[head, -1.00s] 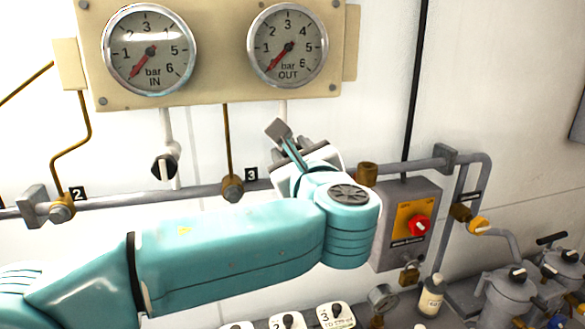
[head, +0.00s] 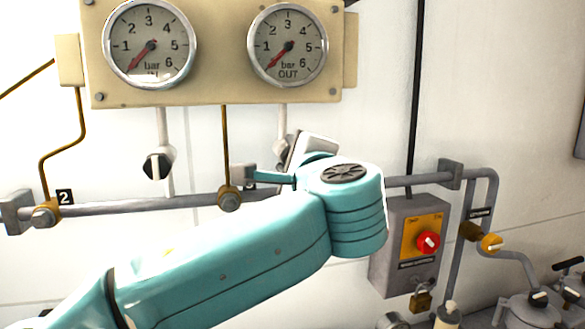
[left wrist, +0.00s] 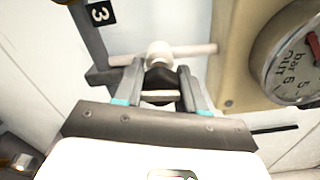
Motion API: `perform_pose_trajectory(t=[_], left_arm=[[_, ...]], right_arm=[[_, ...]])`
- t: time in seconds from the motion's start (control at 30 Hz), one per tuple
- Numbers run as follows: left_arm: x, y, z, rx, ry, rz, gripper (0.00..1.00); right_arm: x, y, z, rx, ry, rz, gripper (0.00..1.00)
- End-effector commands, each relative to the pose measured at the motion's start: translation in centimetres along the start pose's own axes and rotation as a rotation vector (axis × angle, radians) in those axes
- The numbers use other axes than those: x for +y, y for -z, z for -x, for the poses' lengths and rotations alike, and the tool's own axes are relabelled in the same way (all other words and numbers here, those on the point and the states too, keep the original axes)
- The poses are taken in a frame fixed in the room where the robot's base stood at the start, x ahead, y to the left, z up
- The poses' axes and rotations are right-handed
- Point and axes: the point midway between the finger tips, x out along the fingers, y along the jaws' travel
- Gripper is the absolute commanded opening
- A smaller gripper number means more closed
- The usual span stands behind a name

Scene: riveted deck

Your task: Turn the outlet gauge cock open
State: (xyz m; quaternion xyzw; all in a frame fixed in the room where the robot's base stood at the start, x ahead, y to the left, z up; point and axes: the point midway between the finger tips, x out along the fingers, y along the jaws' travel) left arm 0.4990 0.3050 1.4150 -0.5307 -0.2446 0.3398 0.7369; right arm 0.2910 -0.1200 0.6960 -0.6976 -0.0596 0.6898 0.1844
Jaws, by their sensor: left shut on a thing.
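The outlet gauge cock (left wrist: 159,84) is a black handle on a pale body in the left wrist view. It sits on the pale pipe (left wrist: 195,50) that leads to the OUT gauge. My left gripper (left wrist: 160,76) is shut on the black handle, one grey finger on each side. In the head view my left gripper (head: 300,150) is below the OUT gauge (head: 288,45). My wrist hides most of the cock there, and I cannot read the handle's angle. The OUT needle points to the low end. My right gripper is not in view.
The similar inlet cock (head: 158,165) hangs left of it under the IN gauge (head: 149,45). A grey horizontal pipe (head: 130,206) runs behind my arm. A grey switch box (head: 408,245) with a red knob and padlock is at the right.

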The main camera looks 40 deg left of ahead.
Motion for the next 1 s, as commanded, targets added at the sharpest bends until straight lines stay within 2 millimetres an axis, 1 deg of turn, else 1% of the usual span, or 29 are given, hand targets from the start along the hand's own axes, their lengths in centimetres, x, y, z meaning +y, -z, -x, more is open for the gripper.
perform_pose_trajectory(t=[0.03, 0.3, 0.87, 0.9, 0.93, 0.97, 1.0], left_arm=[[-0.02, -0.19, -0.01, -0.004, 0.005, 0.031, 0.09], [-0.12, -0.24, -0.01, -0.004, 0.005, 0.123, 0.09], [-0.16, -0.26, -0.02, -0.004, 0.003, 0.146, 0.09], [-0.15, -0.25, -0.02, -0.003, 0.003, 0.146, 0.53], [-0.14, -0.23, -0.02, -0.003, 0.003, 0.146, 0.62], [-0.12, -0.21, -0.02, -0.003, 0.003, 0.145, 0.65], [-0.11, -0.19, -0.01, -0.002, 0.002, 0.144, 0.65]], right_arm=[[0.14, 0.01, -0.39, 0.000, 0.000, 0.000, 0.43], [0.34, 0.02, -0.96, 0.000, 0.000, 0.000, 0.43], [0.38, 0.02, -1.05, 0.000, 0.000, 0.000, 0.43], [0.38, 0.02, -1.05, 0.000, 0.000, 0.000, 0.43], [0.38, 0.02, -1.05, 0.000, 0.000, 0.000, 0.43], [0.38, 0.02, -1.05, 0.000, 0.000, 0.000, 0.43], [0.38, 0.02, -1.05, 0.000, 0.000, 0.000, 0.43]])
